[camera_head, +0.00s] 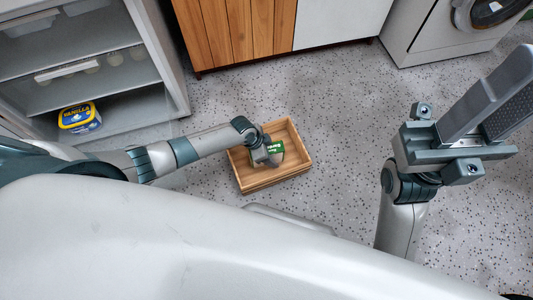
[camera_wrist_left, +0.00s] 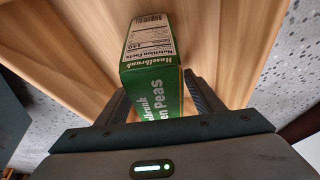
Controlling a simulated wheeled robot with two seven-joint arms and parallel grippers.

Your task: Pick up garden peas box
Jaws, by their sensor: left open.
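The green and white garden peas box (camera_head: 277,147) is inside a wooden crate (camera_head: 301,135) on the floor. In the left wrist view the box (camera_wrist_left: 150,60) shows its nutrition panel and a green side with "Peas" lettering. My left gripper (camera_head: 264,157) reaches down into the crate at the box. In the left wrist view its open fingers (camera_wrist_left: 158,95) stand on either side of the box's near part; contact cannot be told. My right gripper (camera_head: 492,100) is raised at the right, away from the crate, with its fingers apart and empty.
The crate's low walls surround the box and my left gripper. A shelf unit (camera_head: 85,55) with a yellow and blue tub (camera_head: 79,118) stands at the left. A wooden cabinet (camera_head: 235,30) and a washing machine (camera_head: 450,35) stand at the back. The speckled floor (camera_head: 340,90) is clear right of the crate.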

